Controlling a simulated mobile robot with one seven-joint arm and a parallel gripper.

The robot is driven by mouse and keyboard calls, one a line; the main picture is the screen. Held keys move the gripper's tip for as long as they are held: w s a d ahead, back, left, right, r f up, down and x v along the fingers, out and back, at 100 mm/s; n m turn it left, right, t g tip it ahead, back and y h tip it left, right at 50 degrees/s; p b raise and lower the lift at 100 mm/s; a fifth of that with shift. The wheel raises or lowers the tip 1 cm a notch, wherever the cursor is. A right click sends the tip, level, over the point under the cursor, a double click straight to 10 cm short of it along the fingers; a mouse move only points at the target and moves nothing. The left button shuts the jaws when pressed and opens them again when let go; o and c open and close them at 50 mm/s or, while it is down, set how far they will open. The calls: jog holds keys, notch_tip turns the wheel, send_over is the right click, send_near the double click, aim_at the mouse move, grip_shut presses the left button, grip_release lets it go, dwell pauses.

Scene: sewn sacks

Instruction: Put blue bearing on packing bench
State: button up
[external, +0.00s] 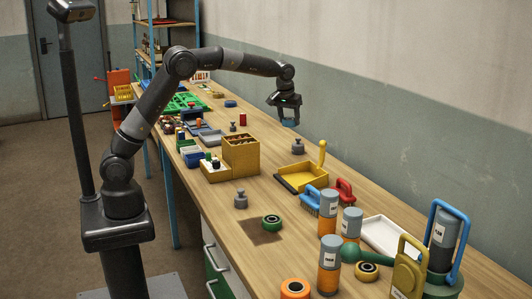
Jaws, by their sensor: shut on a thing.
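My gripper (286,112) is above the far middle of the long wooden bench (330,175). It is shut on a small blue thing (291,123), which looks like the blue bearing seen edge-on; the fingers partly hide it. The held thing appears to hang clear of the bench top. Another low blue round thing (230,103) lies farther back on the bench; it is too small to identify. I cannot tell from this view whether this long bench is the packing bench.
A yellow box (241,153) and yellow dustpan (301,177) stand below my gripper. Grey-orange cylinders (329,266), brushes (343,192) and a white tray (392,237) crowd the near right. A shelf (168,25) stands behind.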

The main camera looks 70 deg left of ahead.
jog(key=s+d+m, duration=0.2)
jog(key=s+d, duration=0.2)
jog(key=d, duration=0.9)
jog(key=s+d+m+h, duration=0.1)
jog(key=s+d, duration=0.4)
jog(key=d, duration=0.9)
jog(key=s+d+m, duration=0.2)
jog(key=s+d, duration=0.2)
jog(key=d, duration=0.9)
jog(key=s+d+m+h, duration=0.1)
jog(key=s+d+m, duration=0.1)
jog(key=s+d, duration=0.8)
jog(key=s+d+m, duration=0.1)
jog(key=s+d, duration=0.6)
jog(key=s, duration=0.6)
jog(key=s+d+m+h, duration=0.1)
jog(key=s+d+m, duration=0.1)
jog(key=s+d, duration=0.8)
send_over(282, 279)
jog(key=s, duration=0.2)
jog(key=shift+t, duration=0.3)
jog(key=f, duration=1.1)
jog(key=shift+w+a+f, duration=0.15)
jog(key=shift+w+f, duration=0.1)
jog(key=shift+f, duration=0.1)
jog(key=shift+w+f+y, duration=0.1)
jog(key=shift+w+y, duration=0.1)
jog(key=shift+y, duration=0.1)
jog(key=shift+f, duration=1.95)
jog(key=shift+f, duration=0.1)
